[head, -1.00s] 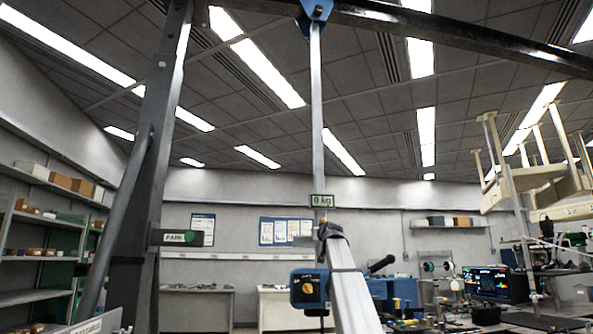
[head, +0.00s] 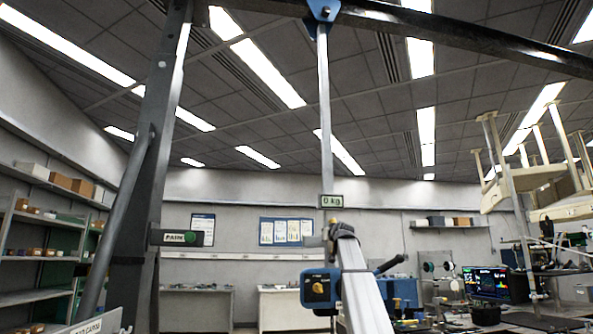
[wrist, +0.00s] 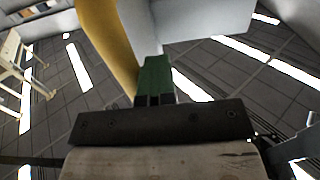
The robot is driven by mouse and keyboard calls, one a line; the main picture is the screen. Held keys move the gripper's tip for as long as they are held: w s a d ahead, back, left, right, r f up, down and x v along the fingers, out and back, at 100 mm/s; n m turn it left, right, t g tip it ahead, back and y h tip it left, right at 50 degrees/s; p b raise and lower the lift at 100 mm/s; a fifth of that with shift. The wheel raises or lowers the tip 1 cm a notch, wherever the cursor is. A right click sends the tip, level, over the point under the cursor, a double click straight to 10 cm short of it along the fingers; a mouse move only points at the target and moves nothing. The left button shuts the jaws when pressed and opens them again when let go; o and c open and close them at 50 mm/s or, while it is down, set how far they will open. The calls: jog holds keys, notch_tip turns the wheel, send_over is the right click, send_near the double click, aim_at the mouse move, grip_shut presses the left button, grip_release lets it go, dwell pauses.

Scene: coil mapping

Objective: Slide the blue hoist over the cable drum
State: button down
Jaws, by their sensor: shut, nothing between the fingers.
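The blue hoist's trolley (head: 323,10) sits on the dark overhead beam. A straight grey bar hangs from it, with a "0 kg" display (head: 331,201) low on it and a blue box with a yellow knob (head: 319,288) below. My gripper (head: 331,234), at the end of my pale arm, is shut and empty. It is at the hanging bar just under the display; whether it touches is unclear. In the wrist view, a green block (wrist: 155,78) and a dark plate (wrist: 160,122) are close to the camera. I cannot make out the cable drum.
The dark beam (head: 450,38) runs across the top. Pale upturned furniture (head: 540,180) and a cluttered bench with a monitor (head: 487,283) are at right. Shelves line the left wall.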

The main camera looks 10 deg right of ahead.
jog(key=d, duration=1)
dwell(0.4)
jog(key=shift+d, duration=4.35)
jog(key=s+a, duration=0.3)
jog(key=s, duration=0.7)
jog(key=shift+a, duration=0.1)
